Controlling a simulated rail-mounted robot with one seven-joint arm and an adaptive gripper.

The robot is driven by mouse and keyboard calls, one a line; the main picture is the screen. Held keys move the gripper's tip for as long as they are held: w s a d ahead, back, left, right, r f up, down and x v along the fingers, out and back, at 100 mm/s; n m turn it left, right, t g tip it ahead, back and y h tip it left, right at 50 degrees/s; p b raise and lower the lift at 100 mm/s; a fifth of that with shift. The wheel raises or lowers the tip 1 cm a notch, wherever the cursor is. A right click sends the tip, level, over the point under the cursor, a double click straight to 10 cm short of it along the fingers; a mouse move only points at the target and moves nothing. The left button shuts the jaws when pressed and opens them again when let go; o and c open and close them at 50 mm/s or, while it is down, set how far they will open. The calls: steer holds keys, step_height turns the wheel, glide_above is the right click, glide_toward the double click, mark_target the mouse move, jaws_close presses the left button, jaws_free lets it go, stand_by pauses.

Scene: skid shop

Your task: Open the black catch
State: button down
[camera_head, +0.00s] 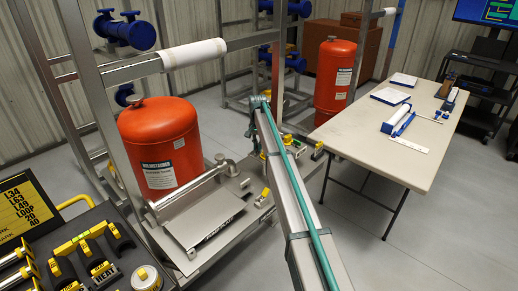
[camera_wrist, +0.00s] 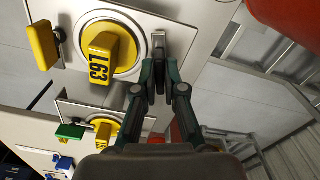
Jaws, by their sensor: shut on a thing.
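In the wrist view, the catch (camera_wrist: 159,42) is a small narrow dark-grey piece at the right edge of a light metal plate, beside a yellow knob marked L63 (camera_wrist: 102,52). My gripper (camera_wrist: 160,64) has its two dark fingers close together at the lower end of this piece, shut on it. The fingers hide the catch's lower part, and I cannot tell how far it is turned. In the head view, my arm reaches away to the skid, and neither the gripper nor the catch can be made out.
A yellow handle (camera_wrist: 42,45) stands left of the knob. A lower plate carries a green handle (camera_wrist: 70,131) and another yellow knob (camera_wrist: 104,132). In the head view, a red tank (camera_head: 160,135) stands left of my arm, and a table (camera_head: 365,140) stands to the right.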

steer(key=m, duration=0.3)
stand_by(0.4)
steer(key=c, duration=1.3)
jaws_free()
steer(key=shift+m, duration=0.3)
steer(key=shift+o, duration=0.2)
steer(key=shift+r, duration=0.1)
steer(key=shift+r+p, duration=1.35)
steer(key=shift+r, duration=2.1)
